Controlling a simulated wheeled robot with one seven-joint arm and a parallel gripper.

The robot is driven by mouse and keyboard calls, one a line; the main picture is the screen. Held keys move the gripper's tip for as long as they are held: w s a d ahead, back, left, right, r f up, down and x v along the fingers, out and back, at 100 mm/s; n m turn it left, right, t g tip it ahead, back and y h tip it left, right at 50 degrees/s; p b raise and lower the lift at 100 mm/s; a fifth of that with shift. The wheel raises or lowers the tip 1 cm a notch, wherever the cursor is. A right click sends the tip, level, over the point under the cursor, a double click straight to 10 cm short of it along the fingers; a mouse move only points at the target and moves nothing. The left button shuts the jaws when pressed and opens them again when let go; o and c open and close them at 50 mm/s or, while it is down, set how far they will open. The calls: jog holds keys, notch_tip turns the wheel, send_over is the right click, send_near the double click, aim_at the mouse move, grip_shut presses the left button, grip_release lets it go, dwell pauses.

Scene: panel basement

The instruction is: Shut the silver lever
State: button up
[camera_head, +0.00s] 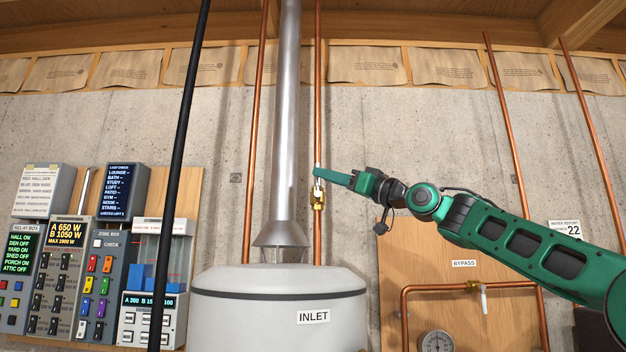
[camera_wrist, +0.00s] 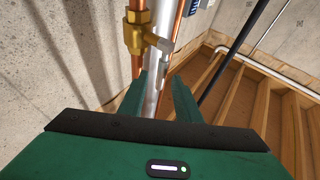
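A brass valve (camera_head: 317,196) sits on the copper pipe just right of the grey flue, above the INLET tank. Nothing is visibly held. Whether a finger touches the lever is unclear.
The flue (camera_head: 288,120) and white tank (camera_head: 280,300) stand close by. A black pole (camera_head: 180,150) is in front at left, before the control boxes (camera_head: 60,260). A BYPASS pipe with a white-handled valve (camera_head: 484,299) and a gauge (camera_head: 436,341) are at lower right.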

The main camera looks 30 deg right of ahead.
aim_at(317, 183)
jog(key=shift+x, duration=2)
grip_shut()
